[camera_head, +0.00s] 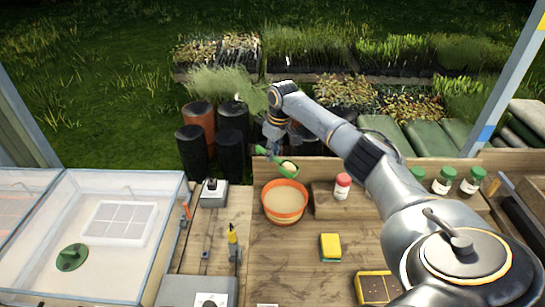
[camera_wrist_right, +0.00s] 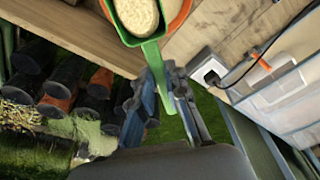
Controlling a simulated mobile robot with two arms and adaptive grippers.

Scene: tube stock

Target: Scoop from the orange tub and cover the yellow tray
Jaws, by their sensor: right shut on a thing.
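My right gripper (camera_head: 272,140) is shut on the handle of a green scoop (camera_head: 276,161); both also show in the wrist view, the gripper (camera_wrist_right: 163,92) and the scoop (camera_wrist_right: 153,50). The scoop's bowl holds a heap of pale beige grains. It is raised near the far rim of the orange tub (camera_head: 285,219), which holds similar beige material. Behind the scoop, part of the tub (camera_wrist_right: 181,14) shows in the wrist view. My left gripper is out of view.
A yellow and green sponge (camera_head: 330,247) lies between tub and tray. A red-capped jar (camera_head: 342,187) stands right of the tub, and green-capped jars (camera_head: 444,180) farther right. A clear-walled box (camera_head: 85,270) fills the left.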

